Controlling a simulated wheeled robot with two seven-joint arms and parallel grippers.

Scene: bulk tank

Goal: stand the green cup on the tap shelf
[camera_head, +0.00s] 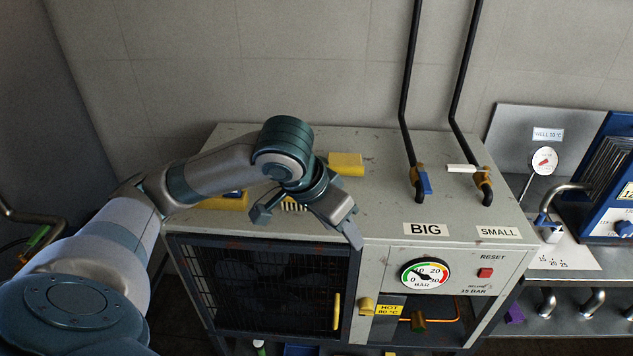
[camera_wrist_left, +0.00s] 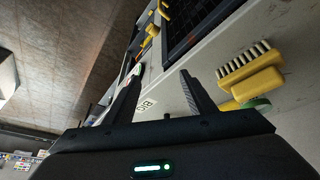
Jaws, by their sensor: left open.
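I cannot pick out the green cup with certainty in either view. A round green piece (camera_wrist_left: 258,103) shows beside a yellow block in the left wrist view, partly hidden; I cannot tell what it is. A small white and green thing (camera_head: 259,348) is cut off at the bottom edge of the head view. My left gripper (camera_head: 306,222) is open and empty over the front of the grey cabinet top; its open fingers also show in the left wrist view (camera_wrist_left: 160,82). A recess with a brass tap (camera_head: 418,321) is in the cabinet front. My right gripper is not in view.
The grey cabinet (camera_head: 385,200) carries a yellow block (camera_head: 346,164) and a yellow brush (camera_wrist_left: 246,62). Black pipes with valves (camera_head: 421,182) rise at its right. A mesh door (camera_head: 265,290) and pressure gauge (camera_head: 425,274) are in front. A purple thing (camera_head: 514,314) is at lower right.

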